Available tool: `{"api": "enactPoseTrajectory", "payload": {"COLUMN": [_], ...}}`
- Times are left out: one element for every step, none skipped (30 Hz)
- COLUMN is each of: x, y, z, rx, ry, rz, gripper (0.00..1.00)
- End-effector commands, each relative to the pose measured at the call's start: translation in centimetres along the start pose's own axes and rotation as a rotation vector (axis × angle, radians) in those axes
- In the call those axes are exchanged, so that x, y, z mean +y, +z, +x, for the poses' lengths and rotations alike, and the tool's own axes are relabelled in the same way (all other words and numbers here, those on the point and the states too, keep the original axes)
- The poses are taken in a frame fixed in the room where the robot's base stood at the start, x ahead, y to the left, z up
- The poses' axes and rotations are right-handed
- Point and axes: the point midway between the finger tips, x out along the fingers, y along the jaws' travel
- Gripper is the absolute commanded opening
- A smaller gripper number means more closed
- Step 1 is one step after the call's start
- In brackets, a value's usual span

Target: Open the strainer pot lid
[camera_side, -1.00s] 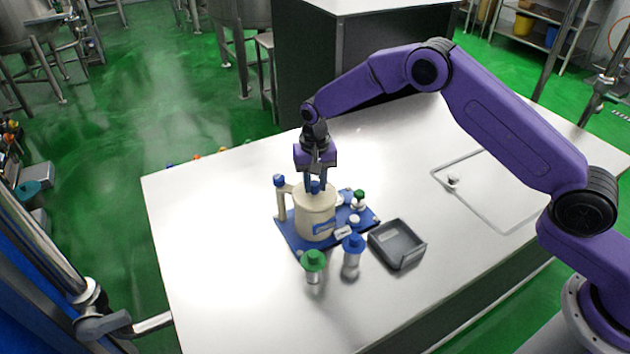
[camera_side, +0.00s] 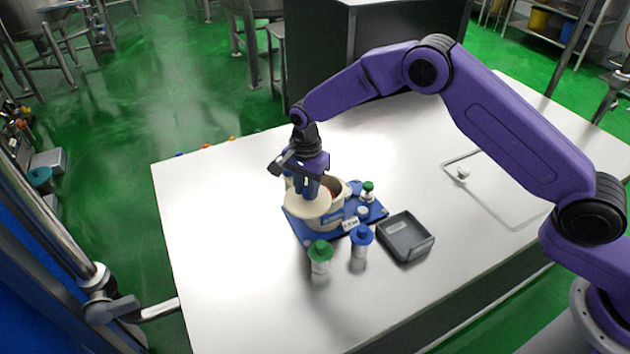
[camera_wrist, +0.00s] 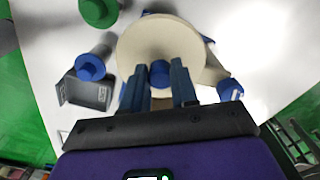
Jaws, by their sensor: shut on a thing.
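My gripper (camera_side: 309,190) is shut on the lid's blue knob. In the wrist view the lid (camera_wrist: 150,45) lies under my gripper (camera_wrist: 159,85), with the blue knob (camera_wrist: 159,73) between the fingers. The lid hides most of the pot there.
A green-capped bottle (camera_side: 320,258) and a blue-capped bottle (camera_side: 361,242) stand in front of the pot. A grey tray (camera_side: 405,238) is to the right. The table's left side is clear.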

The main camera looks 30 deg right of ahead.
Motion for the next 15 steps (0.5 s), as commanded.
{"api": "enactPoseTrajectory", "payload": {"x": [-0.3,-0.4,-0.6,-0.8,-1.0,-1.2,-1.4,-1.6,-1.8,-2.0,-2.2,-2.5,-2.6,-2.8,-3.1], "y": [0.6,0.8,1.1,1.3,1.5,1.8,2.0,2.2,2.5,2.6,2.8,3.0,3.1,3.2,3.4], "z": [-0.1,-0.1,0.0,0.0,0.0,-0.1,-0.1,-0.1,0.0,0.0,-0.1,-0.1,0.0,0.0,-0.1], "rx": [0.000,0.000,0.000,0.000,0.000,0.000,0.000,0.000,0.000,-0.001,-0.001,-0.001,0.000,-0.001,-0.001], "ry": [-0.001,-0.001,0.000,0.001,0.000,-0.001,-0.001,-0.001,0.000,-0.001,-0.001,-0.001,0.000,-0.001,-0.001], "rz": [0.041,0.070,0.107,0.135,0.164,0.203,0.231,0.258,0.295,0.322,0.347,0.381,0.406,0.429,0.459], "gripper": [0.00,0.00,0.00,0.00,0.00,0.00,0.00,0.00,0.00,0.00,0.00,0.00,0.00,0.00,0.00]}}
